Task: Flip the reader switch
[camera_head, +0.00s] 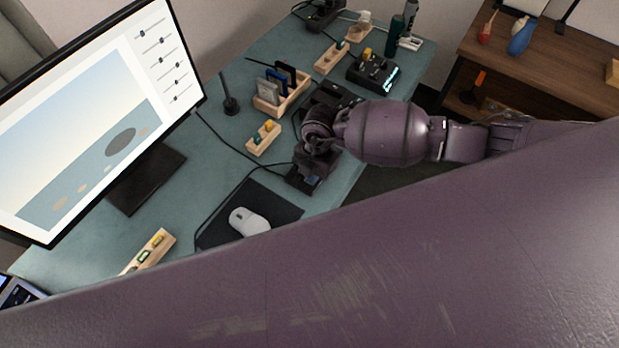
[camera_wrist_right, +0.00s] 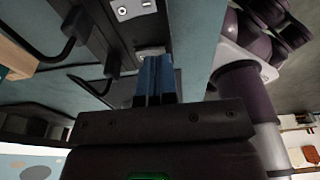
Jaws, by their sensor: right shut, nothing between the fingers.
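My right gripper (camera_head: 313,180) is over the desk's front edge, just right of the mouse pad. In the right wrist view its blue fingers (camera_wrist_right: 154,75) are shut together with nothing between them. A dark device (camera_wrist_right: 118,28) with a pale metal plate lies just beyond the fingertips; it may be the reader. A small light-grey piece (camera_wrist_right: 150,51) on it sits right at the fingertips and may be the switch. I cannot tell whether they touch or which way the switch is set. In the head view my gripper and wrist hide this spot. My left gripper is not in view.
A white mouse (camera_head: 249,221) lies on the black pad (camera_head: 218,232). Behind are a wooden card rack (camera_head: 268,106), a small wooden block holder (camera_head: 263,138) and a large monitor (camera_head: 95,110). A black control box (camera_head: 373,72) stands farther back. Black cables (camera_wrist_right: 85,80) run from the device.

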